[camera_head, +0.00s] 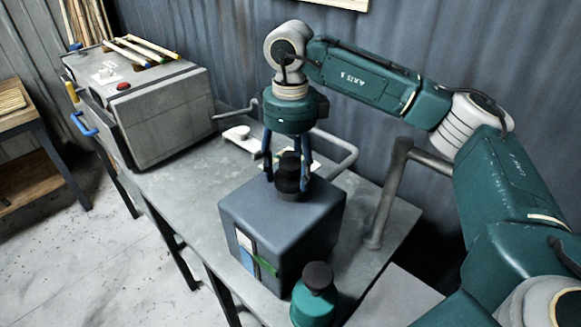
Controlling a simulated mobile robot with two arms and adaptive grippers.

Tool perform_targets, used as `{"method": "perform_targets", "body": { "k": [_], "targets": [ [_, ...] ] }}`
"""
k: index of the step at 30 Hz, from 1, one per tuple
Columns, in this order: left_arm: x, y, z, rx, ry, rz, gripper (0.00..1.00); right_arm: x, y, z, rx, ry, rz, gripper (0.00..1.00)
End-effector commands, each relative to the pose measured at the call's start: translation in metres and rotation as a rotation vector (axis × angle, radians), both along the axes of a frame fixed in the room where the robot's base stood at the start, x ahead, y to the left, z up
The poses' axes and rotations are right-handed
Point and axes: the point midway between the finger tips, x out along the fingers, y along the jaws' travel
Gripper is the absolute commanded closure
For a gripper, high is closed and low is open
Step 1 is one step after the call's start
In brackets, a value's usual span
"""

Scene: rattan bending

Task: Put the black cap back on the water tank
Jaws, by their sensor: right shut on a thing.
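The water tank (275,225) is a blue-grey box standing on the grey metal table. The black cap (289,172) is at the top of the tank, over its neck. My right gripper (287,183) points straight down above the tank, with its blue fingers on either side of the cap and shut on it. The cap looks upright and in line with the neck. I cannot tell whether it is seated or held just above. My left gripper is not in view.
A teal bottle with a black top (314,296) stands in front of the tank. A grey machine (165,115) with a red button and several rods on top stands at the left. A bent metal pipe (385,195) rises at the right. The table (185,190) is clear left of the tank.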

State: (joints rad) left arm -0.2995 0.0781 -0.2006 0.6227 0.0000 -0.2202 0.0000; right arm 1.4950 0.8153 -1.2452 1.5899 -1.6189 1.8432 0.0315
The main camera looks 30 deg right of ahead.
Motion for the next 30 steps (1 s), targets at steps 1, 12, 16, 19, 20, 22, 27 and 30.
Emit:
{"method": "perform_targets", "body": {
  "k": [1, 12, 16, 19, 20, 22, 27, 30],
  "targets": [
    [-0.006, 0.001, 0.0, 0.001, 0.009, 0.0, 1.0, 0.0, 0.0, 0.0, 0.0, 0.0, 0.0, 0.72],
    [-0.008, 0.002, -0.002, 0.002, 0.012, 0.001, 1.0, 0.0, 0.0, -0.001, 0.0, 0.0, 0.0, 0.72],
    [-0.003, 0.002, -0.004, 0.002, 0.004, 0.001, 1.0, 0.001, 0.0, -0.003, 0.001, -0.001, 0.0, 0.72],
    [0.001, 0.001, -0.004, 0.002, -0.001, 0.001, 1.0, 0.001, 0.0, -0.003, 0.001, -0.001, 0.0, 0.72],
    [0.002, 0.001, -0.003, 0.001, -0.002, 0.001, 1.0, 0.001, 0.0, -0.002, 0.001, -0.001, 0.0, 0.72],
    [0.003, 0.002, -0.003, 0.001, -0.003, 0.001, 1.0, 0.001, 0.0, -0.002, 0.001, -0.001, 0.0, 0.72],
    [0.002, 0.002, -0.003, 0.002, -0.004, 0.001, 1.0, 0.001, 0.0, -0.002, 0.0, 0.0, 0.0, 0.72],
    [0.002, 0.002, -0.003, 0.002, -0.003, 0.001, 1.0, 0.001, 0.0, -0.002, 0.0, 0.0, 0.0, 0.72]
  ]
}}
